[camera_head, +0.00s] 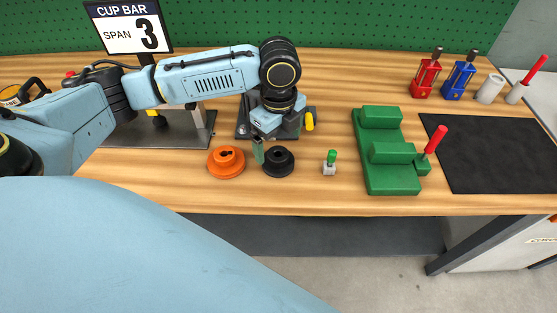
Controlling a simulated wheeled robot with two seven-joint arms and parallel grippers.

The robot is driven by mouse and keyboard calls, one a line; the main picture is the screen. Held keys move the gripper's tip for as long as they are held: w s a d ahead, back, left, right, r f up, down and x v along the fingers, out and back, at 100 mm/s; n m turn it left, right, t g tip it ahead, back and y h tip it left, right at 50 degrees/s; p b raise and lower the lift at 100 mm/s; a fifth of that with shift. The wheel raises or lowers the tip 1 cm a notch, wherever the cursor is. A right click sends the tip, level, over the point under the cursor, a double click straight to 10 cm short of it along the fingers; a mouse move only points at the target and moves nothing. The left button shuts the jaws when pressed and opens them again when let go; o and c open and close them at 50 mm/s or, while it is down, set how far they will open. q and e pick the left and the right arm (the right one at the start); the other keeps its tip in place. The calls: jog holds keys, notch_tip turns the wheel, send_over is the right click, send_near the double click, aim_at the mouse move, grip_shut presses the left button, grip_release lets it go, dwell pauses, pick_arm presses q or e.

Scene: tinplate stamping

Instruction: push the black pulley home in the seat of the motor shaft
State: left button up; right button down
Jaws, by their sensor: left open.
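The black pulley (279,162) lies flat on the wooden table, a dark round disc with a raised hub. My left gripper (259,152) points down from the arm above, with its fingers at the pulley's upper left edge, between it and an orange pulley (226,161). It is open, and no object shows between its fingers. I cannot tell whether a finger touches the black pulley. A grey metal device (289,128) with a yellow handle stands behind, partly hidden by my left arm. I cannot make out the motor shaft or its seat. My right gripper is out of view.
A small grey block with a green top (330,163) stands right of the black pulley. Farther right are a green stepped fixture (391,184) with a red-handled tool (435,140) and a black mat (490,160). Red (425,80) and blue (458,80) holders stand at the back.

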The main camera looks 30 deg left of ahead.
aim_at(278, 154)
pick_arm(q)
jog(key=shift+s+f, duration=0.1)
jog(key=shift+f, duration=0.75)
notch_tip(278, 154, down, 3)
jog(key=shift+s+r+b, duration=0.1)
jog(key=shift+r+b, duration=0.05)
jog(key=shift+b, duration=0.35)
jog(key=shift+f, duration=0.35)
jog(key=shift+c, duration=0.5)
jog(key=c, duration=1.2)
jog(key=shift+c, duration=0.5)
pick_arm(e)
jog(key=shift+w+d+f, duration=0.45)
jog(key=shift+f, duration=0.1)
pick_arm(q)
jog(key=shift+r, duration=0.1)
